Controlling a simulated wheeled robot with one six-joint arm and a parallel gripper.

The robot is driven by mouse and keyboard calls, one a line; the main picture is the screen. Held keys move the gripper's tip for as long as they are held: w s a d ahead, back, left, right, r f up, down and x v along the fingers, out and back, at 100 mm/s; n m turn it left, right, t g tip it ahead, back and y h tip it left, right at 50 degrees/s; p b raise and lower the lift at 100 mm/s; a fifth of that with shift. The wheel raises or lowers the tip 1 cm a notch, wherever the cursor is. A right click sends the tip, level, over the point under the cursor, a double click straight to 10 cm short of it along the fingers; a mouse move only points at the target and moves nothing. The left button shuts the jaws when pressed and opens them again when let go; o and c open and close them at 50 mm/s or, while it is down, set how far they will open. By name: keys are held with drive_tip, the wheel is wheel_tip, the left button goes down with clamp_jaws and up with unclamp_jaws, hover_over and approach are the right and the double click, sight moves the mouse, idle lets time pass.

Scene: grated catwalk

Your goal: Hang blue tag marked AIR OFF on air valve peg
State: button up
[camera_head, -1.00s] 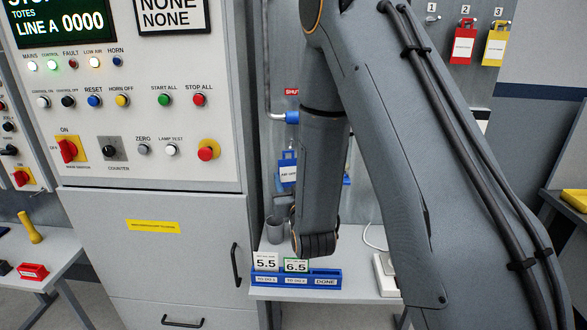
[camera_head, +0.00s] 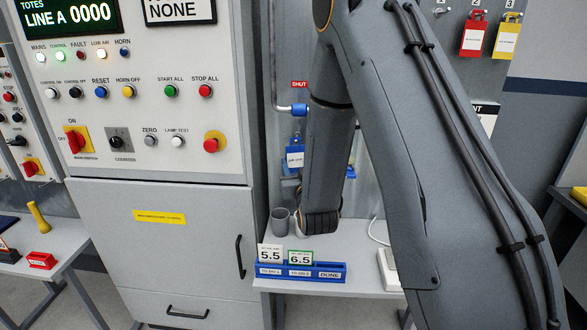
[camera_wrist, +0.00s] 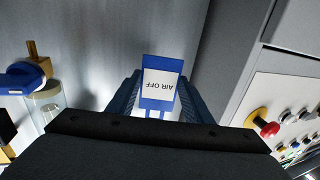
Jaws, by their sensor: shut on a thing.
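The blue tag marked AIR OFF (camera_wrist: 162,82) is between the two dark fingers of my gripper (camera_wrist: 160,100) in the wrist view, its lettering upside down there. In the head view the tag (camera_head: 295,155) hangs upright in front of the grey back panel, below a blue valve part (camera_head: 300,109) on a pipe. My gripper in the head view is mostly hidden by my arm. In the wrist view a blue handle-like part (camera_wrist: 25,80) and a brass fitting (camera_wrist: 38,60) are left of the tag, apart from it. I cannot make out the valve peg.
The control cabinet (camera_head: 155,220) stands on the left; its red button (camera_wrist: 262,125) is at the wrist view's right. A small shelf (camera_head: 360,284) below holds a grey cup (camera_head: 280,221) and a blue card holder (camera_head: 270,271). Red (camera_head: 472,40) and yellow tags (camera_head: 507,42) hang upper right.

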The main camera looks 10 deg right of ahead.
drive_tip(key=shift+w+d+f+b, duration=0.1)
drive_tip(key=shift+w+d+b, duration=0.2)
drive_tip(key=shift+w, duration=0.8)
drive_tip(key=shift+w+d+f+b, duration=0.1)
drive_tip(key=shift+w+d, duration=0.3)
drive_tip(key=shift+w, duration=0.7)
drive_tip(key=shift+w+d+f+b, duration=0.15)
drive_tip(key=shift+w+f+b, duration=0.25)
drive_tip(key=shift+w+b, duration=0.3)
drive_tip(key=o, duration=1)
drive_tip(key=shift+s, duration=0.1)
drive_tip(key=shift+d, duration=0.1)
